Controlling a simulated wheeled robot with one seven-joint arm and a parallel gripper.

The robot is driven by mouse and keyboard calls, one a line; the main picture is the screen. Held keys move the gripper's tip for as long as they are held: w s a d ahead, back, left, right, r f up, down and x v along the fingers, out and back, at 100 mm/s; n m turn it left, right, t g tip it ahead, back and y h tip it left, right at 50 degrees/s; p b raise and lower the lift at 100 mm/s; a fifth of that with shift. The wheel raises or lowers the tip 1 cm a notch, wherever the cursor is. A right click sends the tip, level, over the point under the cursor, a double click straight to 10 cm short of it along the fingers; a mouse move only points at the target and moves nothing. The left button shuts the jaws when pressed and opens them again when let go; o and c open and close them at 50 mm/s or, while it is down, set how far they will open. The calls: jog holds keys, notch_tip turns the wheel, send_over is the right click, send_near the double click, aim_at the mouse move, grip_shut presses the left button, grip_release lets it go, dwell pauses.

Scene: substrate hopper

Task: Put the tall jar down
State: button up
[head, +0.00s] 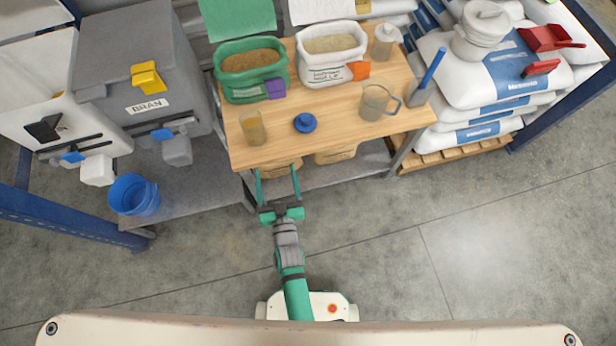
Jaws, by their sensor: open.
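A tall clear jar (253,128) with tan contents stands upright near the front left corner of the wooden tabletop (335,122). A round blue lid (305,123) with a knob lies to its right, apart from it. My gripper (277,174) is open, its two green fingers spread and pointing at the table's front edge. It is empty, below and to the right of the jar in the picture, and not touching it. The fingertips show close to the table edge; their height relative to it is unclear.
A green sack (240,84) and a white sack (318,72) stand at the back of the table. A clear jug (375,102) is at the right. The tabletop's middle is mostly clear.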

jog(key=s+d+r+h, duration=0.1)
jog(key=s+d+r, duration=0.2)
jog(key=s+r, duration=0.2)
jog(key=s+d+r+m+g+h, duration=0.1)
jog(key=s+d+r, duration=0.3)
jog(key=s, duration=0.7)
jog(key=s+d+r+m+h, duration=0.1)
jog(key=s+d+r, duration=0.2)
jog(key=s+r, duration=0.3)
jog(key=shift+s+d+r+g+h, duration=0.15)
jog(key=shift+s+d+g+h, duration=0.15)
jog(key=shift+s, duration=0.65)
